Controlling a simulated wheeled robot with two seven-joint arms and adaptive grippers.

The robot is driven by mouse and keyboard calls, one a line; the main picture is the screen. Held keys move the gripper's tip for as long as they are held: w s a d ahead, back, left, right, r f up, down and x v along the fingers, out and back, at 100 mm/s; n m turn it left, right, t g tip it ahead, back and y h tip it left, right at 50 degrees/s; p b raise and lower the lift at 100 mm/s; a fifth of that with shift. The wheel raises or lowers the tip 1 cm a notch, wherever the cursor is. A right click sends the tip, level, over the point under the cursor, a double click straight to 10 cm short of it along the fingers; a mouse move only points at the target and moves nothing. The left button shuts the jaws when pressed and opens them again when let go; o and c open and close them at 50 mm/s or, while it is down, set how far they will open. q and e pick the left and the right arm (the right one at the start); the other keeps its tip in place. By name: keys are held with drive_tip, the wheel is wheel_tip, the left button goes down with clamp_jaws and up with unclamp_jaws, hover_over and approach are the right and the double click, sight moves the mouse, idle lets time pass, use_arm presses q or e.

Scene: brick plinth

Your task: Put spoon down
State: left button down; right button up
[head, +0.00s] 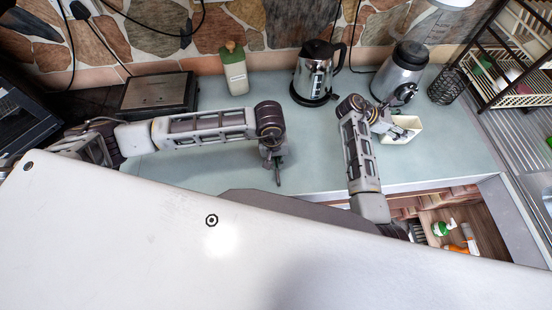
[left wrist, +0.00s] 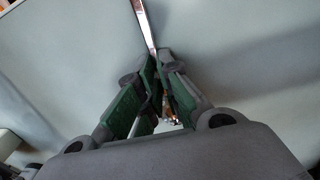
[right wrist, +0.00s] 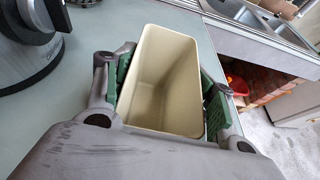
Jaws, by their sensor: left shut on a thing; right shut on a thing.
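My left gripper (head: 275,165) is above the counter, near its front edge. In the left wrist view the gripper (left wrist: 160,70) is shut on a spoon (left wrist: 144,22), a thin shiny metal piece whose long part sticks out past the fingertips. Its other end is partly hidden between the fingers. My right gripper (head: 384,124) is at the right part of the counter, shut on a cream box-like container (head: 406,129). The right wrist view shows the container (right wrist: 165,75) open-topped and empty, with a green-padded finger on each side.
The pale counter (head: 210,165) has free room around the left gripper. A kettle (head: 315,75), a blender (head: 402,72), a green-white bottle (head: 234,70) and a dark flat appliance (head: 158,93) stand at the back. A wire rack (head: 515,55) is at the right.

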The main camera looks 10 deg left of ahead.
use_arm(q)
drive_tip(key=shift+f, duration=0.15)
drive_tip(key=c, duration=1.6)
unclamp_jaws()
drive_tip(key=r, duration=1.2)
drive_tip(key=shift+s+a+r, duration=0.15)
drive_tip(key=shift+s+a, duration=0.05)
drive_tip(key=shift+a, duration=0.2)
drive_tip(key=shift+o, duration=0.4)
